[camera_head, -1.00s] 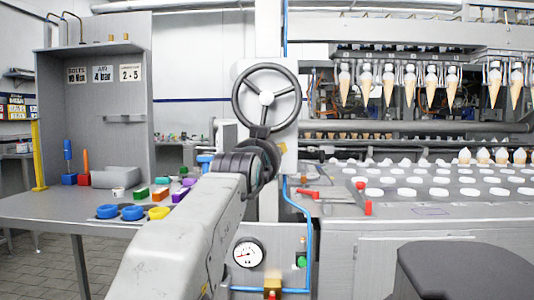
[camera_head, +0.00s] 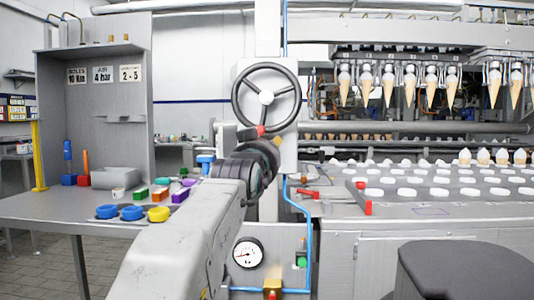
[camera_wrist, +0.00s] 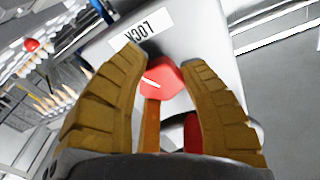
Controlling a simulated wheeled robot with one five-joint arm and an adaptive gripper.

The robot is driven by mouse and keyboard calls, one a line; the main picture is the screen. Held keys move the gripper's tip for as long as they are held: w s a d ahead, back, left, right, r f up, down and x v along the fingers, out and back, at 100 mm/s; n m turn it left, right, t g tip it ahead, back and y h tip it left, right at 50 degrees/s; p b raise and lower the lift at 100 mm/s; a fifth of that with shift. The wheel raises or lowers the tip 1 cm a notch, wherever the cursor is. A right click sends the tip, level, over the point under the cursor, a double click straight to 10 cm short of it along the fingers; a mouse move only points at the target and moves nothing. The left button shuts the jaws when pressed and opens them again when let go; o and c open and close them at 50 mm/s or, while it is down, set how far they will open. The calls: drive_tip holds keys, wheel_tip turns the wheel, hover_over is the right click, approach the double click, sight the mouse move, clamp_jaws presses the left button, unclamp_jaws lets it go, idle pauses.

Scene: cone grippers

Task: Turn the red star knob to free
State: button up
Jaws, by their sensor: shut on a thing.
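The red star knob (camera_wrist: 162,78) is between the tan fingers of my gripper (camera_wrist: 163,66) in the wrist view, and the gripper is shut on it. A white line marks its face. A white label reading LOCK (camera_wrist: 148,28) lies just beyond the fingertips, on a grey housing. In the head view my gripper (camera_head: 262,148) is at the grey column, below the black handwheel. A small red part (camera_head: 261,130) shows just above it; I cannot tell whether it is the knob. The fingers hide part of the knob and any other label.
The black handwheel (camera_head: 266,97) is close above my gripper. A blue pipe (camera_head: 308,225) and a pressure gauge (camera_head: 248,253) are below. A bench (camera_head: 60,210) with coloured rings and blocks stands left. The cone machine's conveyor (camera_head: 430,205) is at right.

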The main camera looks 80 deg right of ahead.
drive_tip(key=shift+a+r, duration=0.1)
drive_tip(key=shift+r, duration=0.25)
drive_tip(key=o, duration=1.2)
drive_tip(key=shift+f, duration=0.2)
drive_tip(key=shift+c, duration=0.2)
drive_tip(key=a, duration=1.1)
drive_tip(key=shift+w+a+f, duration=0.3)
drive_tip(key=shift+a+f, duration=0.1)
